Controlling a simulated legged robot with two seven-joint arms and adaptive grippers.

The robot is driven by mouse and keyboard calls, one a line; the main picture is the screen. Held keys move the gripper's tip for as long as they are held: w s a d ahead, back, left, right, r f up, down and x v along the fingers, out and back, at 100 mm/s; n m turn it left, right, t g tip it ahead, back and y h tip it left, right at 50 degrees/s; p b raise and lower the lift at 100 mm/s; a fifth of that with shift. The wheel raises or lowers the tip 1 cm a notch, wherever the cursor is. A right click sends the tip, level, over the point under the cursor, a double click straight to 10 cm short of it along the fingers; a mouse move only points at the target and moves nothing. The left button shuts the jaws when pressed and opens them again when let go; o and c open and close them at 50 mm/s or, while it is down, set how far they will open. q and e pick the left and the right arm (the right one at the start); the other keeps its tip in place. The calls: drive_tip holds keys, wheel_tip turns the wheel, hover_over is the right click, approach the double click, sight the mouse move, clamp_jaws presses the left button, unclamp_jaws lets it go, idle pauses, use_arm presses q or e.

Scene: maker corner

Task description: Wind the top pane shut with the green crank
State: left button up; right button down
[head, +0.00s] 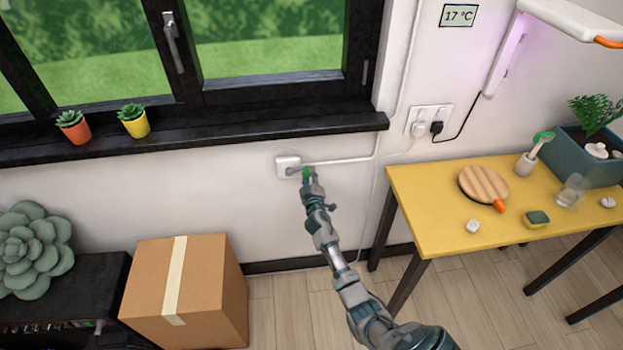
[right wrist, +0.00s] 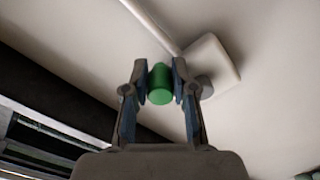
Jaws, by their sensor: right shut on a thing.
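The green crank handle (head: 307,174) sticks out from a white wall box (head: 287,165) below the window sill. My right gripper (head: 310,180) reaches it from below and is shut on it. In the right wrist view the green crank handle (right wrist: 160,84) sits between the two fingers of the right gripper (right wrist: 160,88), with the white box (right wrist: 212,62) behind and to the right. The window (head: 270,40) is dark-framed, with green outside; its top edge is out of view, so the top pane cannot be seen. My left gripper is not in view.
Two small potted succulents (head: 133,121) stand on the black sill (head: 240,137). A cardboard box (head: 210,290) is on the floor below. A yellow table (head: 430,200) with a round wooden board (head: 484,184) and several small things stands at the right. The wall around the crank is clear.

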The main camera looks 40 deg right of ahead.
sight(298, 169)
drive_tip(key=a+r+n+p, duration=0.1)
drive_tip(key=n, duration=0.1)
drive_tip(key=w+a+r+n+p, duration=0.1)
drive_tip(key=n, duration=0.2)
drive_tip(key=a+r+n+p, duration=0.1)
drive_tip(key=n, duration=0.1)
drive_tip(key=shift+w+r+n, duration=0.1)
drive_tip(key=shift+w+n, duration=0.1)
drive_tip(key=shift+n, duration=0.2)
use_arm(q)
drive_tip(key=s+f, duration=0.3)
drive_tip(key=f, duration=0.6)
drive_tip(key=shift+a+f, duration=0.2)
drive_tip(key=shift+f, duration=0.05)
use_arm(e)
drive_tip(key=shift+w+a+n, duration=0.15)
drive_tip(key=shift+a+n, duration=0.15)
drive_tip(key=shift+n, duration=0.5)
drive_tip(key=c, duration=0.9)
unclamp_jaws()
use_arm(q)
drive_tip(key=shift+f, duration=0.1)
use_arm(e)
drive_tip(key=shift+w, duration=0.1)
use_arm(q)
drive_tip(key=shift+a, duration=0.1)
use_arm(e)
drive_tip(key=shift+d+r, duration=0.1)
drive_tip(key=shift+r, duration=0.2)
